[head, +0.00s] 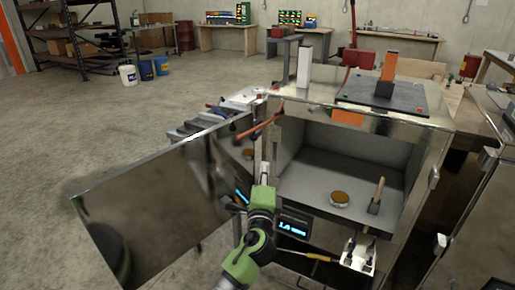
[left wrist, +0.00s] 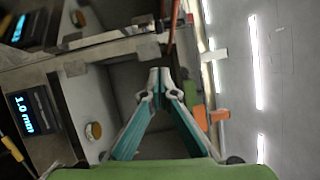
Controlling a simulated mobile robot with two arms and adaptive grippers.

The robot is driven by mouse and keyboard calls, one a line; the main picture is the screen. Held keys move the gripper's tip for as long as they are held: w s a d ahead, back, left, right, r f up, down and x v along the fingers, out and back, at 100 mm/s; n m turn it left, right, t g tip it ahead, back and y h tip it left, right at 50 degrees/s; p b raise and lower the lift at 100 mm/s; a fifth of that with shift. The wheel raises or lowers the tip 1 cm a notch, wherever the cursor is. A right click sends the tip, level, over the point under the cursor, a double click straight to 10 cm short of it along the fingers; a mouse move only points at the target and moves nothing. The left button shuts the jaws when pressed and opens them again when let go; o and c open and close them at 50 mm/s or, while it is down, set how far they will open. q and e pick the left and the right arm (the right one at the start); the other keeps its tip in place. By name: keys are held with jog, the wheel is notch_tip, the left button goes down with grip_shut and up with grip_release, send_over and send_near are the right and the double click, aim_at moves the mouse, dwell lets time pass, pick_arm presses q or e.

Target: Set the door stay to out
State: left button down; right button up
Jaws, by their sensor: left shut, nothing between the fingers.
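The open metal door (head: 150,195) swings out to the left of an aluminium box (head: 350,165). A thin orange-red bar, which looks like the door stay (head: 258,129), runs at a slant between the door's top and the box's top left corner. A red bar also shows in the left wrist view (left wrist: 172,32), just beyond the fingertips. My left gripper (head: 267,150) is at the box's left front edge, close to the bar; I cannot tell whether it touches. In the left wrist view its teal fingers (left wrist: 160,76) meet at the tips, empty.
Inside the box lie a round amber-topped puck (head: 339,199) and a wooden-handled tool (head: 376,196). A display (head: 293,225) is below the opening. A dark plate with an orange block (head: 388,66) is on top. Open floor (head: 95,140) lies left, beyond the door.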

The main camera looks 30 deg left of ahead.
pick_arm(q)
jog(key=s+a+p+x, duration=0.1)
jog(key=a+x, duration=0.1)
jog(key=x, duration=0.9)
jog(key=shift+a+p, duration=0.3)
jog(key=shift+w+r, duration=0.1)
